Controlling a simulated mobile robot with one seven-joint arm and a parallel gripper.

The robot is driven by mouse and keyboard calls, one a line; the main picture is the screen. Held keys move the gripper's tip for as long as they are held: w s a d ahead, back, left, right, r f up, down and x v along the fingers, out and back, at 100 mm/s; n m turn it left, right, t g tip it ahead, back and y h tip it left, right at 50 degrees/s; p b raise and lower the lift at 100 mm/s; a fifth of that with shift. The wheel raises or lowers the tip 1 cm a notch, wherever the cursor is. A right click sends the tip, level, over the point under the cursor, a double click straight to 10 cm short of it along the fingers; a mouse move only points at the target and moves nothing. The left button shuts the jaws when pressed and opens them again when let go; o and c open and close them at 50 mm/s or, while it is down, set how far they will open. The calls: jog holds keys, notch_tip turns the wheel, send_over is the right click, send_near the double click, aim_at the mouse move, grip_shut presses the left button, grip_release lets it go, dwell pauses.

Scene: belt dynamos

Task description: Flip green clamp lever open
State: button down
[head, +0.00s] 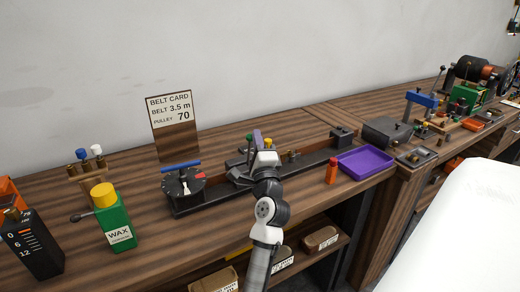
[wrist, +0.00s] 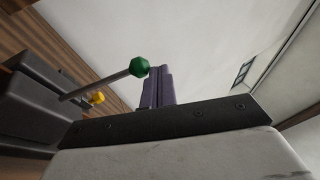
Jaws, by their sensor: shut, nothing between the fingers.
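The green clamp lever shows in the wrist view as a grey rod with a green knob (wrist: 139,67), rising from a dark block (wrist: 35,100) at the left. In the head view its green knob (head: 249,137) stands just left of my gripper (head: 257,134). My gripper's purple fingers (wrist: 158,70) are shut and empty. The knob is close beside the fingertips; I cannot tell whether they touch. A yellow knob (wrist: 97,98) sits lower, behind the rod, and also shows in the head view (head: 268,142). My wrist hides part of the clamp.
The dark rail (head: 310,160) runs along the bench, with a dial with a blue bar (head: 182,180) at its left end. An orange cylinder (head: 331,171) and a purple tray (head: 366,160) stand at right. A green wax bottle (head: 116,222) stands at left.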

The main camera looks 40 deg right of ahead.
jog(key=w, duration=0.2)
jog(key=w+d+r, duration=0.1)
jog(key=shift+w, duration=0.4)
jog(key=shift+w+d+r+b, duration=0.15)
jog(key=shift+w+b, duration=0.15)
jog(key=shift+w, duration=0.25)
jog(key=shift+w+d+f+b, duration=0.1)
jog(key=shift+w+b, duration=0.2)
jog(key=shift+w, duration=0.25)
jog(key=shift+s+r, duration=0.1)
jog(key=shift+r, duration=0.05)
